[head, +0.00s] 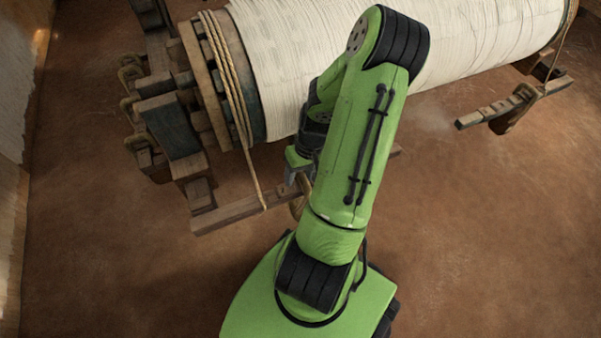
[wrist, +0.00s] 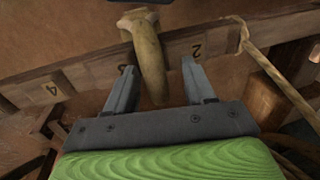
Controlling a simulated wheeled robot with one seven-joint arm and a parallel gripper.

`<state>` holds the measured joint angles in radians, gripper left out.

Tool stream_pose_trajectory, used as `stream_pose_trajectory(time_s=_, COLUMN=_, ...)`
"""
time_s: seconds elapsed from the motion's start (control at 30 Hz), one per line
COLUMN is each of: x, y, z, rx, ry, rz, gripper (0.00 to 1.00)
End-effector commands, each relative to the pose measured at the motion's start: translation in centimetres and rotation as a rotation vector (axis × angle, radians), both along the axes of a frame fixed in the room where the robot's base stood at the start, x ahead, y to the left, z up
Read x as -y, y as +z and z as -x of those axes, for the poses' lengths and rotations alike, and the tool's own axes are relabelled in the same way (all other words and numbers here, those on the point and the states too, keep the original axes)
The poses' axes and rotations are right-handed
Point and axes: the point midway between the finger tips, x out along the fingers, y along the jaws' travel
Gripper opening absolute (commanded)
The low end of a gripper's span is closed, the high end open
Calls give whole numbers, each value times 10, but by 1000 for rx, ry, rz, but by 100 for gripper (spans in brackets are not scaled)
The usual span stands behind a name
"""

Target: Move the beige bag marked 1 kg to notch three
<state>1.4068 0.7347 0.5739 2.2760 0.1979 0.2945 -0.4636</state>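In the wrist view a long beige bag (wrist: 150,62) hangs at the wooden lever bar (wrist: 90,72), between the labels 4 and 2. No mark of 1 kg can be read on it, and the bag hides the bar behind it. My gripper (wrist: 158,68) is open, with a finger on each side of the bag and a visible gap to both. In the head view my gripper (head: 300,180) is partly hidden by my arm, and a bit of the bag (head: 297,207) shows below it. The lever bar also shows in the head view (head: 235,212).
A rope (wrist: 268,66) meets the bar right of label 2. It also shows in the head view (head: 252,165), beside the big cloth roll (head: 300,45). Dark wooden frame parts (head: 170,125) stand at left. The brown floor at right (head: 490,220) is clear.

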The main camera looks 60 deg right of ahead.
Motion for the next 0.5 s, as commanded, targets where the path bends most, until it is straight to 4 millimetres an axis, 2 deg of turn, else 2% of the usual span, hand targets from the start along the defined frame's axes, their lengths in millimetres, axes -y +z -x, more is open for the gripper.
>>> stream_pose_trajectory(time_s=0.33, x=3, y=1, z=3, rx=-8, ry=-7, rz=6, gripper=58)
stream_pose_trajectory(time_s=0.43, x=5, y=14, z=3, rx=-5, ry=-7, rz=9, gripper=58)
stream_pose_trajectory(time_s=0.5, x=8, y=31, z=5, rx=-5, ry=-7, rz=11, gripper=58)
